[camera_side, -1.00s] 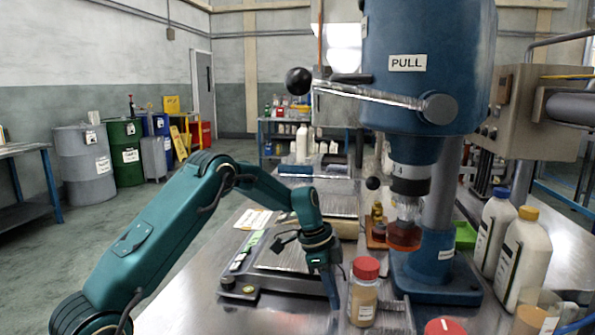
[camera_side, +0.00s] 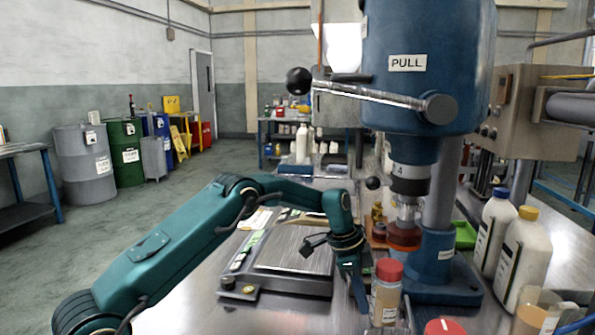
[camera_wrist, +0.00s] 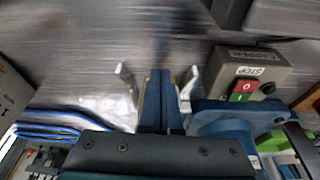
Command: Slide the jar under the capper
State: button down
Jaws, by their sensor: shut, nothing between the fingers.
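The jar (camera_side: 386,306) is clear with tan contents and a red lid. It stands upright in the side view, in front of and a little left of the blue capper (camera_side: 425,65). The capper's chuck (camera_side: 405,235), with an amber-red lower end, hangs above and behind the jar. My gripper (camera_side: 358,297) is low, shut and empty, at the jar's left side. They look in contact, but I cannot be sure. In the wrist view the shut fingers (camera_wrist: 160,92) point at the metal surface between two pale metal prongs. I cannot make out the jar there.
A flat scale-like plate (camera_side: 290,262) lies left of my gripper. White bottles (camera_side: 525,250) stand right of the capper's column. Another red lid (camera_side: 445,327) shows at the bottom edge. A control box with red and green buttons (camera_wrist: 245,75) is right of the fingers.

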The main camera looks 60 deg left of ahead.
jog(key=shift+w+d, duration=0.85)
jog(key=shift+d, duration=0.25)
